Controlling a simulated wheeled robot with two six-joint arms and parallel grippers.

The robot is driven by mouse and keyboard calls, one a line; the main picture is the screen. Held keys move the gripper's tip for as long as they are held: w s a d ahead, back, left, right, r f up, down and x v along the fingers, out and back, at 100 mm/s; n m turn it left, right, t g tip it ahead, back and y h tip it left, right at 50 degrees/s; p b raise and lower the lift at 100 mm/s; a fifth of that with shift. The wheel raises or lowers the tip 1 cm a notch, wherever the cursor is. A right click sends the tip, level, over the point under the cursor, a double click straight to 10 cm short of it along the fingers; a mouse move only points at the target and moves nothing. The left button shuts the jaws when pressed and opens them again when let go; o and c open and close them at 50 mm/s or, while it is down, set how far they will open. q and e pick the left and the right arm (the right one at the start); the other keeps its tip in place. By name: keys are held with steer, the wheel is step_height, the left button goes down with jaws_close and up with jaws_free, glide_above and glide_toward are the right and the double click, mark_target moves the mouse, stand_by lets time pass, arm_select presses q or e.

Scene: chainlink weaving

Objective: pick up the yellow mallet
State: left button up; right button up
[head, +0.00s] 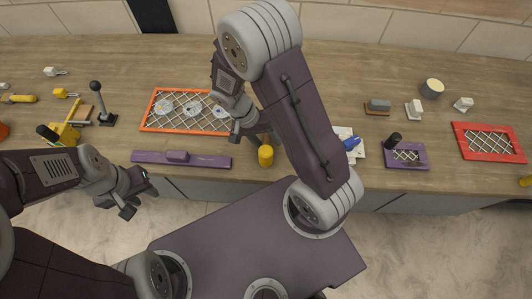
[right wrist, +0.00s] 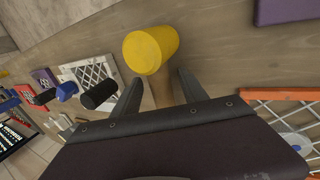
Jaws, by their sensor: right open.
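The yellow mallet (head: 265,156) lies near the front edge of the wooden bench, left of my right upper arm. In the right wrist view its yellow head (right wrist: 148,50) is just beyond my fingertips. Its wooden handle (right wrist: 162,90) runs back between the two fingers. My right gripper (right wrist: 160,84) is open around the handle; I cannot tell whether either finger touches it. In the head view my right gripper (head: 245,132) is over the handle and hides most of it. My left gripper (head: 137,200) is open and empty, in front of the bench edge.
An orange-framed mesh panel (head: 150,111) with round discs lies behind the mallet. A purple bar (head: 205,162) lies left of it. To the right are a white panel with a blue tool (head: 352,144), a purple mesh frame (head: 417,162) and a red-framed mesh (head: 465,140).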

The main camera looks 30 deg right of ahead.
steer(key=shift+d+f, duration=0.1)
steer(key=shift+f, duration=0.05)
jaws_close()
stand_by(1.4)
